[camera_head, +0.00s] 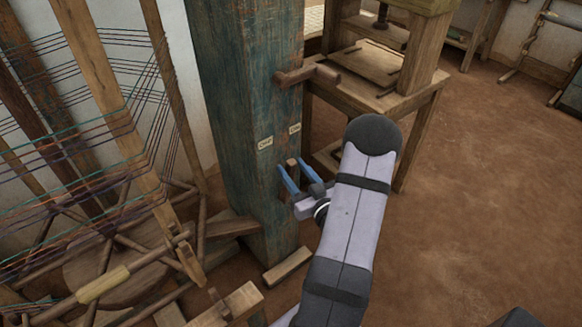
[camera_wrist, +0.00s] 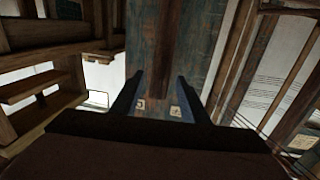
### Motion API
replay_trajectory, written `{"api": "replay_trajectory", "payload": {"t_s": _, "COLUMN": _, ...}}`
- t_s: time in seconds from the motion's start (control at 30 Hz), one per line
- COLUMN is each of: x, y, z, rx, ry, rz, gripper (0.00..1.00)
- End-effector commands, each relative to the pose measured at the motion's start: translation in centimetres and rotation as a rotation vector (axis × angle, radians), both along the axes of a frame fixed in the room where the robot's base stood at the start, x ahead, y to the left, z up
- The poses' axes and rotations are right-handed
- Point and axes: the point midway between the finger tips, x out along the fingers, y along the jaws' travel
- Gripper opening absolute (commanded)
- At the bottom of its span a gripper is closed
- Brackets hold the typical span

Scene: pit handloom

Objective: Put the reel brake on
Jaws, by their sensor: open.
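A worn blue-green post (camera_head: 235,100) stands upright in the middle of the head view. It carries two small pale labels (camera_head: 265,143), whose lettering is too small to read surely. A short brown wooden lever (camera_head: 292,167), which looks like the reel brake's handle, stands against the post below the labels. My gripper (camera_head: 291,164) is open, with one blue finger on each side of this lever. In the wrist view my open fingers (camera_wrist: 160,76) point at the post (camera_wrist: 205,45), and a brown bar (camera_wrist: 175,50) runs between them. Whether either finger touches it I cannot tell.
A wooden peg (camera_head: 308,75) sticks out of the post above the labels. A spoked reel (camera_head: 110,250) and a slanted frame with coloured threads (camera_head: 110,130) fill the left. A wooden bench (camera_head: 380,80) stands behind, right of the post. The floor (camera_head: 480,200) at right is clear.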

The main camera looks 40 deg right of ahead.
Motion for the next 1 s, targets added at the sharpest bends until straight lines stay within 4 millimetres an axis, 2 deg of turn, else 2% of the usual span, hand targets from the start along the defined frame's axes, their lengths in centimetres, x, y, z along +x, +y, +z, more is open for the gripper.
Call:
{"api": "replay_trajectory", "payload": {"t_s": 0.2, "x": 1.5, "y": -0.2, "z": 0.0, "rx": 0.001, "ry": 0.001, "rz": 0.001, "gripper": 0.41}}
{"api": "replay_trajectory", "payload": {"t_s": 0.5, "x": 1.6, "y": -0.2, "z": 0.0, "rx": 0.001, "ry": 0.001, "rz": 0.000, "gripper": 0.41}}
{"api": "replay_trajectory", "payload": {"t_s": 0.67, "x": 1.6, "y": -0.2, "z": 0.0, "rx": 0.001, "ry": 0.001, "rz": 0.000, "gripper": 0.03}}
{"api": "replay_trajectory", "payload": {"t_s": 0.7, "x": 1.6, "y": -0.2, "z": 0.0, "rx": 0.001, "ry": 0.001, "rz": 0.000, "gripper": 0.00}}
{"api": "replay_trajectory", "payload": {"t_s": 0.87, "x": 1.6, "y": -0.4, "z": 0.0, "rx": 0.009, "ry": 0.000, "rz": -0.001, "gripper": 0.00}}
{"api": "replay_trajectory", "payload": {"t_s": 1.0, "x": 1.5, "y": -1.7, "z": 0.2, "rx": 0.073, "ry": 0.000, "rz": -0.003, "gripper": 0.00}}
